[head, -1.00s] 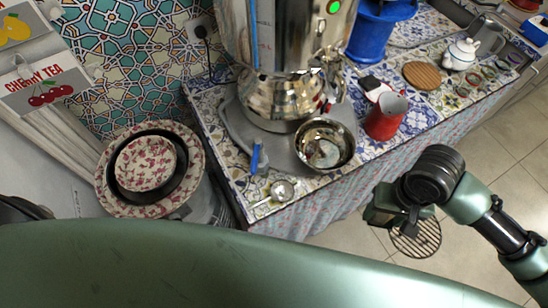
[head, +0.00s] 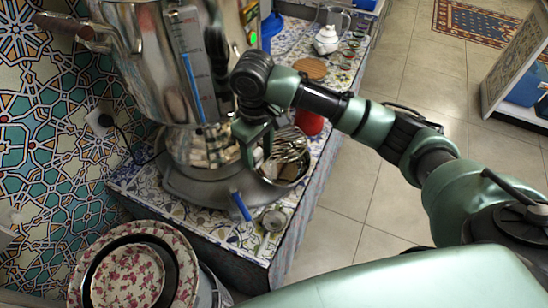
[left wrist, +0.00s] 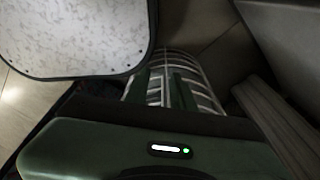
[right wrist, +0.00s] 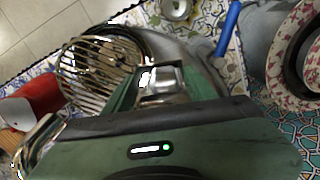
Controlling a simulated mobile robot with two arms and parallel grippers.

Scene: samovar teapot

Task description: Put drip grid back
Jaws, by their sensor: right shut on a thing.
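The round wire drip grid (head: 289,146) is in my right gripper (head: 262,150), which is shut on its edge. The grid is tilted over the metal drip bowl (head: 296,178), in front of the samovar (head: 150,60). In the right wrist view the grid (right wrist: 92,78) extends left from the fingers, above the bowl; whether it touches the rim I cannot tell. The grid and gripper hide part of the bowl. My left gripper (left wrist: 160,92) shows only in the left wrist view, with its fingers apart and nothing clear between them.
A blue-handled tool (head: 241,206) and a small metal strainer (head: 273,220) lie at the tiled counter's front edge. A red pot (head: 309,122) stands just behind the bowl. Flowered plates (head: 125,275) are stacked at lower left. A white teapot (head: 326,40) stands farther back.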

